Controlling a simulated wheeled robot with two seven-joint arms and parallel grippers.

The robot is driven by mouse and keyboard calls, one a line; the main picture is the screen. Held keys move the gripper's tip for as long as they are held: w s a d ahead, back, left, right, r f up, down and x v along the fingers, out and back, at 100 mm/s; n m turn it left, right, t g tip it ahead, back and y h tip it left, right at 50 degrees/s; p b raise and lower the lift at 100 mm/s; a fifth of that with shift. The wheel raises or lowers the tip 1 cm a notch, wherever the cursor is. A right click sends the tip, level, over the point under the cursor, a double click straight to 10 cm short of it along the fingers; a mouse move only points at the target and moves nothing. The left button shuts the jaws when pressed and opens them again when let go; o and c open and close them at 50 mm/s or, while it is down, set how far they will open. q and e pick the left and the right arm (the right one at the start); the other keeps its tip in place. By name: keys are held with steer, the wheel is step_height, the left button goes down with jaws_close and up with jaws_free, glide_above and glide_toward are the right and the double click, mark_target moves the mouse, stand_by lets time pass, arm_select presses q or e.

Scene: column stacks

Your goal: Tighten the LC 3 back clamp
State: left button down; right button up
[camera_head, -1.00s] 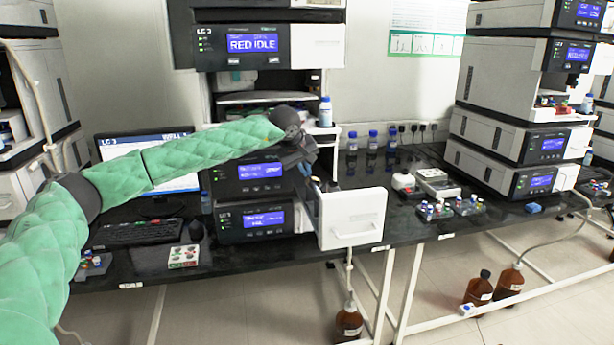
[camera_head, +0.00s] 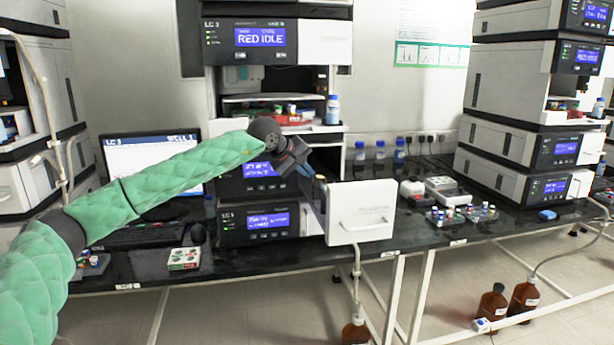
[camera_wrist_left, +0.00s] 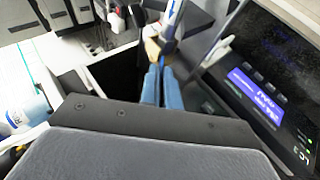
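The LC 3 stack's lower units (camera_head: 262,220) have blue screens. A white door or drawer front (camera_head: 360,212) stands out at their right. My left gripper (camera_head: 308,170) is at the opening beside this front. In the left wrist view its two blue fingers (camera_wrist_left: 161,86) are side by side with hardly any gap. Their tips are close to a tan fitting (camera_wrist_left: 152,50) at the lower end of a blue-white column (camera_wrist_left: 172,18). I cannot tell whether they touch it, or which part is the back clamp. My right gripper is not in view.
The LC 3 panel (camera_wrist_left: 262,95) runs close along the right of the fingers in the wrist view. Vial racks (camera_head: 462,215) and a sample box (camera_head: 184,258) are on the black bench. Brown bottles (camera_head: 492,302) stand on the floor.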

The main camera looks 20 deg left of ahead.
arm_select(q)
steer(key=shift+f, duration=0.2)
stand_by(0.3)
steer(key=c, duration=1.6)
jaws_free()
steer(key=shift+a, duration=0.1)
steer(key=shift+s+r, duration=0.1)
steer(key=shift+r, duration=0.05)
steer(key=shift+b+v, duration=0.6)
steer(key=shift+v, duration=3.15)
steer(key=shift+a, duration=0.15)
